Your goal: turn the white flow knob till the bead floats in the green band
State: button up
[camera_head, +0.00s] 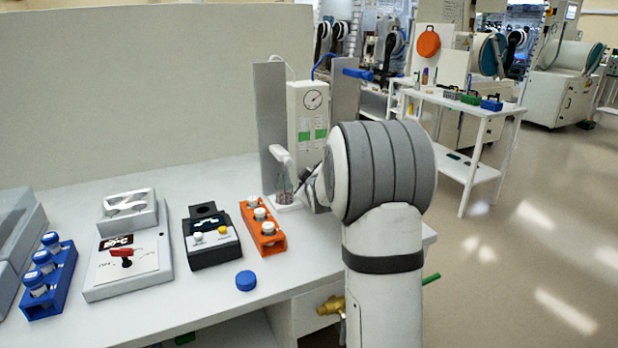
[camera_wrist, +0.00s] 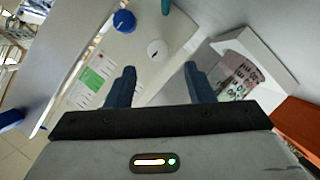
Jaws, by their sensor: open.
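The flow panel (camera_head: 295,105) stands upright at the back of the bench, with a round gauge above two green bands. In the wrist view the green bands (camera_wrist: 90,80) show at left; I cannot make out the bead. The white flow knob (camera_wrist: 157,48) is a round disc with a dark pointer mark. It lies ahead of my gripper (camera_wrist: 160,82), between the line of the two fingers and apart from them. My gripper is open and empty. In the head view my arm hides the knob and the lower panel.
A blue knob (camera_wrist: 124,21) is beside the white one. A clear bottle (camera_head: 283,186) stands close left of my gripper in the head view. An orange rack (camera_head: 268,240) with white-capped vials and a blue cap (camera_head: 246,281) are on the bench.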

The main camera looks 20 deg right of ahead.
jog(key=x, duration=0.6)
jog(key=shift+w+d, duration=0.1)
jog(key=shift+c, duration=0.6)
jog(key=c, duration=0.9)
jog(key=shift+o, duration=0.2)
jog(key=shift+p, duration=0.3)
